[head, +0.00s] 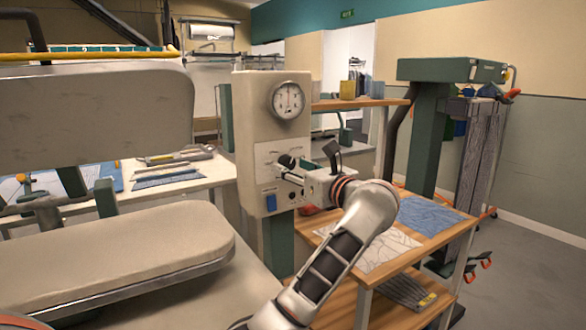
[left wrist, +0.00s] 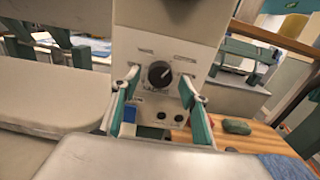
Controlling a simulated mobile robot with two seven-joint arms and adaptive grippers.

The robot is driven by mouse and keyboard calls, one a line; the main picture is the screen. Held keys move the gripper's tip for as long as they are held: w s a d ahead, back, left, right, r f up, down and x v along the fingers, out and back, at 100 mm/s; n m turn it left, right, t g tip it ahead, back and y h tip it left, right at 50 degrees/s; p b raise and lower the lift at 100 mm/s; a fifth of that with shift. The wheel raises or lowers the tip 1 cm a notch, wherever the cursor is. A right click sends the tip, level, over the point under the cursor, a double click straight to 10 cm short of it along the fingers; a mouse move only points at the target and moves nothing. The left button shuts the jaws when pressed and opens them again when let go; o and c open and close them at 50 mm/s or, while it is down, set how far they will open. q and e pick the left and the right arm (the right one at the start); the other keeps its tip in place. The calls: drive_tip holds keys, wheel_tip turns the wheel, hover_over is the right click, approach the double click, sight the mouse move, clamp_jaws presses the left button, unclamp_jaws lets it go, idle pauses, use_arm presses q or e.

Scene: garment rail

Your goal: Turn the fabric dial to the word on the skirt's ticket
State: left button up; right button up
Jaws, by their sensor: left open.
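The fabric dial (left wrist: 159,74) is a round black knob with a pale pointer mark on the front of a cream control box. The small print around it is unreadable. In the head view the dial (head: 286,160) shows just at my left gripper (head: 289,170). My left gripper is open, its two fingers (left wrist: 159,80) on either side of the dial in the left wrist view; I cannot tell whether they touch it. A folded grey striped garment (head: 404,292) with a yellow tag (head: 427,299) lies on the lower shelf; I cannot tell if it is the skirt. My right gripper is out of view.
A round gauge (head: 289,100) sits above the dial, and a blue switch (head: 268,204) below it. Padded pressing boards (head: 120,245) stand at left. A wooden cart (head: 400,255) with fabric pieces is at right. Striped garments (head: 478,150) hang farther right.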

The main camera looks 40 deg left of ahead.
use_arm(q)
drive_tip(key=shift+w+a, duration=0.15)
drive_tip(key=shift+a, duration=0.2)
